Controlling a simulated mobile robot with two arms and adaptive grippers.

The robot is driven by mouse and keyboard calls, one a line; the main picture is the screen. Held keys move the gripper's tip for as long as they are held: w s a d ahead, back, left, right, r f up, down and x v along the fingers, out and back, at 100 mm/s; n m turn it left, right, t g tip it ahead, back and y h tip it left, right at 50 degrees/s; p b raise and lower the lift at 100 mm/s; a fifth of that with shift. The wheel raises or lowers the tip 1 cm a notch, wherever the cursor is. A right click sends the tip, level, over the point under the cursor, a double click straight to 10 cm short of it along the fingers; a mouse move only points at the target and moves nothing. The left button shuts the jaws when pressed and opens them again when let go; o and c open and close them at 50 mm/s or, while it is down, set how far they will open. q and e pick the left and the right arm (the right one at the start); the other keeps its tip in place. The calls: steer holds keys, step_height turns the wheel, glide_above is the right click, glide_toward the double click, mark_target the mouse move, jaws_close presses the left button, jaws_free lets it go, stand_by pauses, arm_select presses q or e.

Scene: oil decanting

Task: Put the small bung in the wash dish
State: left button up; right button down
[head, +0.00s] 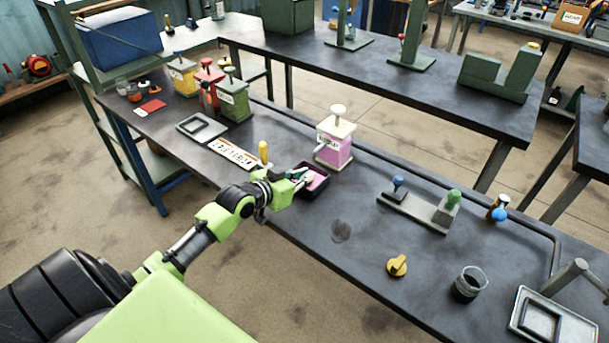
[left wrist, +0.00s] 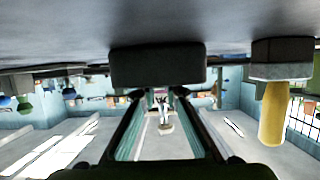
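A small dark dish (head: 322,187) with pink in it stands near the table's front edge; I take it for the wash dish. My left gripper (head: 302,176) is at its near left side, its tips over or just beside the rim. In the left wrist view, which is upside down, the dark dish (left wrist: 157,68) is straight ahead of the fingers (left wrist: 160,97). These stand apart with a gap between them, and I see nothing clearly held. A pale bit by the tips is too small to tell. I cannot single out the small bung with certainty. My right gripper is out of view.
A pink-filled jar (head: 335,142) stands behind the dish. A yellow-handled tool (head: 263,153) stands left of it, showing close by in the left wrist view (left wrist: 273,112). To the right are a two-knob stand (head: 418,212), an orange knob (head: 397,265) and a dark cup (head: 468,284).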

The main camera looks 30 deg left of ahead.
arm_select(q)
steer(key=o, duration=0.3)
steer(key=shift+r, duration=0.1)
steer(key=v, duration=1.2)
steer(key=shift+r, duration=0.15)
